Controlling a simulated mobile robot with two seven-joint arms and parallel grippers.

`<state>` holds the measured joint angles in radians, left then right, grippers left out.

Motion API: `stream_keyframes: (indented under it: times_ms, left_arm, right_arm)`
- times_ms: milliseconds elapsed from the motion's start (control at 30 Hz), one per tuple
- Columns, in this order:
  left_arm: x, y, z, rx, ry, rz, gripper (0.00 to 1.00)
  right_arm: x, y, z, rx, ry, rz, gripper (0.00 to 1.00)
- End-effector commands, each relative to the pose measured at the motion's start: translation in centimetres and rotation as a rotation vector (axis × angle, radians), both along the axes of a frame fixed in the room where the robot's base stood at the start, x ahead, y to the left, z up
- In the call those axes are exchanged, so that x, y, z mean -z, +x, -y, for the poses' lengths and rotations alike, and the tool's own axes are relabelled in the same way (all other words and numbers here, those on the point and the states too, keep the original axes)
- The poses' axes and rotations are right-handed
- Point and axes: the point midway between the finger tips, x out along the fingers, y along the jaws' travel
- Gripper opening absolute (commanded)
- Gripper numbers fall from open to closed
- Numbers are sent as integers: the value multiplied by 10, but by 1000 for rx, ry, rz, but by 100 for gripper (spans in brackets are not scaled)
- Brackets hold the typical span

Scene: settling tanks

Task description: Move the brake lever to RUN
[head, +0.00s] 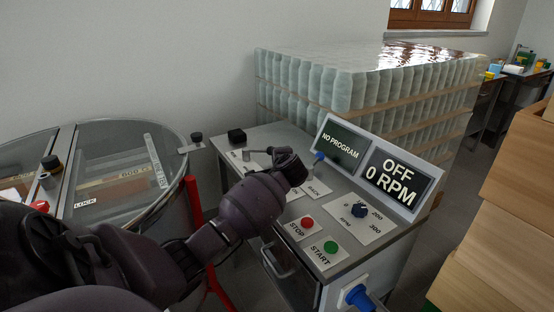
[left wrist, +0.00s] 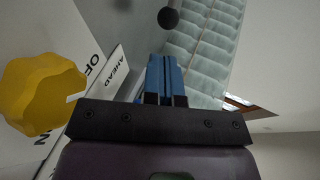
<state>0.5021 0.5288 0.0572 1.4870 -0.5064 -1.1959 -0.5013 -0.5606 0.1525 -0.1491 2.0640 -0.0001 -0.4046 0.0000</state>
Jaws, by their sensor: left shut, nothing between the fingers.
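My left arm reaches over the control panel (head: 345,262) in the head view. My left gripper (head: 319,157) is shut and empty; its blue fingers also show in the left wrist view (left wrist: 165,75), beside the AHEAD label (left wrist: 116,68). A grey lever (head: 257,153) stands at the panel's rear left, partly beside my gripper in the picture. I cannot read its label or confirm it as the brake lever; no RUN mark is legible. A dark ball (left wrist: 168,17) shows beyond my fingertips in the wrist view, apart from them in the picture. My right gripper is not in view.
A yellow knob (left wrist: 38,92) is left of my fingers in the wrist view. STOP (head: 307,222) and START (head: 330,246) buttons and a speed knob (head: 359,211) are nearer. Screens (head: 396,182) read NO PROGRAM and OFF 0 RPM. Wrapped bottles (head: 350,90) stand behind; a glass-lidded tank (head: 120,140) is left.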

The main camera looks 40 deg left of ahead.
Motion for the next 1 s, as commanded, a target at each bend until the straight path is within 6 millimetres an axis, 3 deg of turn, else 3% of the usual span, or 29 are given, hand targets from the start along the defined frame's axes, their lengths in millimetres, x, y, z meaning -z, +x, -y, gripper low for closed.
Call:
stream_keyframes:
  times_ms: [233,500,1000]
  left_arm:
    - [22,22,-33,-2,1,-7,0]
    - [32,40,-58,-1,0,-5,0]
    - [31,45,-64,1,0,0,0]
  right_arm:
    - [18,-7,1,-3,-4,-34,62]
    - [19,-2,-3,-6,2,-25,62]
    - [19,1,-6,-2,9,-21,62]
